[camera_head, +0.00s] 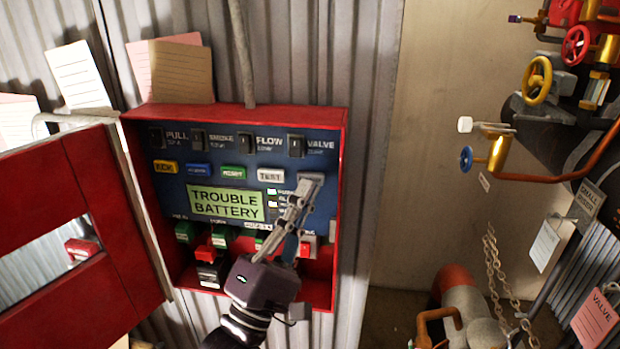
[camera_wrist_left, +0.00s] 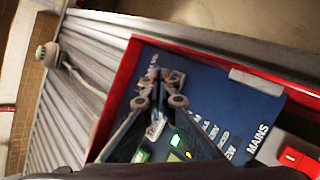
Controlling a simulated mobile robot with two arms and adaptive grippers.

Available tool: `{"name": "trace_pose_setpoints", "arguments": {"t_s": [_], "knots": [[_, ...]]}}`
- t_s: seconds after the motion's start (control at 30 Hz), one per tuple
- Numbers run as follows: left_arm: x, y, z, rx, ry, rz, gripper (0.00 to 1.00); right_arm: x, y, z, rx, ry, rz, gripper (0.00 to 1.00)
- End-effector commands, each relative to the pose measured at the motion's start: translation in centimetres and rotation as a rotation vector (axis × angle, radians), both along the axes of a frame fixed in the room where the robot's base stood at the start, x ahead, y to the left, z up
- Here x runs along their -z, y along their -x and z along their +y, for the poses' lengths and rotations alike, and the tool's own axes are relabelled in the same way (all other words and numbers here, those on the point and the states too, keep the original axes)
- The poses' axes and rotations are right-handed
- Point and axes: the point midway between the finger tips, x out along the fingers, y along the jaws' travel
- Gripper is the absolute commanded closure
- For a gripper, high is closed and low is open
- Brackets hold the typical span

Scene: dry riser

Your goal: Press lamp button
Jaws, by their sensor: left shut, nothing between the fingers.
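A red-framed control panel (camera_head: 240,113) with a dark blue face holds a row of buttons: yellow, blue (camera_head: 199,169), green (camera_head: 233,173) and a pale one marked TEST (camera_head: 270,176). No label reading "lamp" is legible to me. My left gripper (camera_head: 306,187) is shut and empty, its fingertips in front of the panel's right side, right of the TEST button, over a grey piece there. I cannot tell whether they touch it. In the left wrist view, the fingers (camera_wrist_left: 160,88) reach over the blue face, beside lit green indicators (camera_wrist_left: 175,140). My right gripper is not in view.
The red panel door (camera_head: 75,190) stands open at left. A green display (camera_head: 226,204) reads TROUBLE BATTERY. Red and green switches (camera_head: 220,236) sit below it. Paper notes (camera_head: 180,72) are above the panel. Pipes and valve wheels (camera_head: 537,80) stand at right.

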Motion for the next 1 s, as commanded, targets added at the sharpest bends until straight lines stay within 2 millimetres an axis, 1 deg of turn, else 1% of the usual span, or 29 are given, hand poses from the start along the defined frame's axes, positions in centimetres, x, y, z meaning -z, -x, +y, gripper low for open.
{"name": "trace_pose_setpoints", "arguments": {"t_s": [0.27,0.7,0.8,1.0], "knots": [[0.0,0.2,0.0,0.001,0.000,0.000,1.00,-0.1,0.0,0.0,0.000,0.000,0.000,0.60],[0.0,4.3,0.3,0.001,0.000,0.001,1.00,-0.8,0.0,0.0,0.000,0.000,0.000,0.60],[0.0,4.9,0.4,0.001,-0.001,0.000,1.00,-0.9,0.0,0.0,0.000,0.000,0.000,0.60],[0.0,5.0,0.4,0.000,-0.001,-0.001,1.00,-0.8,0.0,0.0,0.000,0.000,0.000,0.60]]}}
